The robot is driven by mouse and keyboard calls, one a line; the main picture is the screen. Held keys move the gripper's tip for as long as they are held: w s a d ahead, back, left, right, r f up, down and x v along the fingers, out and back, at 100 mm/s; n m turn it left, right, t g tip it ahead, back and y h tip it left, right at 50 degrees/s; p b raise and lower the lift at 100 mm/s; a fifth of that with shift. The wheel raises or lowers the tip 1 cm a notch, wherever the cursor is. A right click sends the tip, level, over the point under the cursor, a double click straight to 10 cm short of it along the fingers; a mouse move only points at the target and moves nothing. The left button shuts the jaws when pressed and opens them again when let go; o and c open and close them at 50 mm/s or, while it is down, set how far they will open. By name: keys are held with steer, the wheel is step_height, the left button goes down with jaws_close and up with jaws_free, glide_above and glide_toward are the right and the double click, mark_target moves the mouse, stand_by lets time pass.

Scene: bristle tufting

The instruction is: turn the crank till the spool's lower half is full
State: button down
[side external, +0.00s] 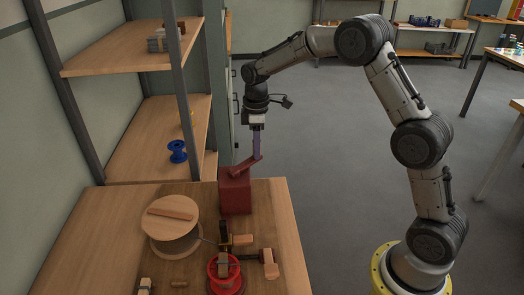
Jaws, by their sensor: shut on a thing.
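The crank is a dark red arm (246,166) on top of a dark red box (235,192), with an upright purplish handle (257,143) at its right end. My gripper (257,127) points down and is shut on the top of this handle. The crank arm points right and slightly away from the camera. A red spool (224,286) stands at the bench's front edge of view, partly covered by a small wooden piece. How much is wound on its lower half is too small to tell.
A large wooden drum (172,246) with a bar on top stands left of the red box, with a thin strand running right from it. Wooden blocks (269,264) sit right of the spool. A shelf (150,145) with a blue spool (177,151) stands behind the bench (265,200).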

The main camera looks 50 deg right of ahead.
steer(key=w+a+n, duration=0.9)
steer(key=n, duration=0.8)
steer(key=shift+w+a+r+n, duration=0.15)
steer(key=shift+w+a+n, duration=0.15)
stand_by(0.5)
steer(key=c, duration=0.6)
jaws_free()
steer(key=shift+c, duration=0.2)
step_height(320, 180, up, 14)
steer(key=shift+f, duration=0.2)
